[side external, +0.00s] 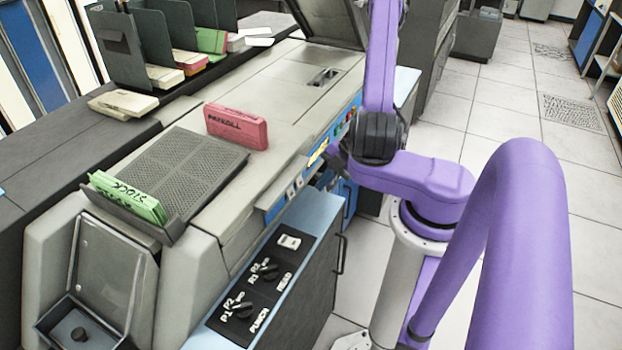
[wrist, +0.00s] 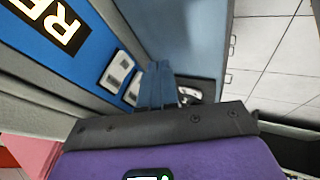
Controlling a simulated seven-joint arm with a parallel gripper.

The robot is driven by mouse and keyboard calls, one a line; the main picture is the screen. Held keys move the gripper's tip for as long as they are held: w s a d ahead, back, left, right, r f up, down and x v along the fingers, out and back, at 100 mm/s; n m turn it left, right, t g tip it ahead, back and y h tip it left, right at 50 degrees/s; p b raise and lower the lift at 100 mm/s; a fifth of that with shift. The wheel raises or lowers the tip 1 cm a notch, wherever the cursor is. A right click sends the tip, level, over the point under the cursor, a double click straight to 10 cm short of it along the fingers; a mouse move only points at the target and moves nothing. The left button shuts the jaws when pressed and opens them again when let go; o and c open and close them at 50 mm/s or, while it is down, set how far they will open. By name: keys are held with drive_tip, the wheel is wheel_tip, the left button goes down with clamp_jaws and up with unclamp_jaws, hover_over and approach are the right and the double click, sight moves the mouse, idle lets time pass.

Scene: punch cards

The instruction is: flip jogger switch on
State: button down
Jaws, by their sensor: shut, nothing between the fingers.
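Two small white switches (side external: 295,187) sit on the blue front strip of the machine in the side view; no jogger label is readable. In the wrist view, an upper white switch (wrist: 117,70) and a lower one (wrist: 133,90) sit left of my fingers. My gripper (wrist: 158,66) is shut and empty, its fingers pointing at the strip just right of these switches. Contact cannot be told. In the side view, my wrist is by the front strip, and my fingers are mostly hidden.
A low side panel (side external: 240,327) carries a white rocker (side external: 289,241), a READ knob (side external: 268,267) and a PUNCH knob (side external: 242,308). A pink PAYROLL card deck (side external: 237,127) and a green STOCK deck (side external: 130,197) are on the machine. The tiled floor is open at right.

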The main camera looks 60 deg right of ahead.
sight(300, 179)
drive_tip(key=shift+w+f, duration=0.2)
drive_tip(key=shift+w, duration=0.8)
drive_tip(key=shift+w+f, duration=0.15)
drive_tip(key=shift+w, duration=0.85)
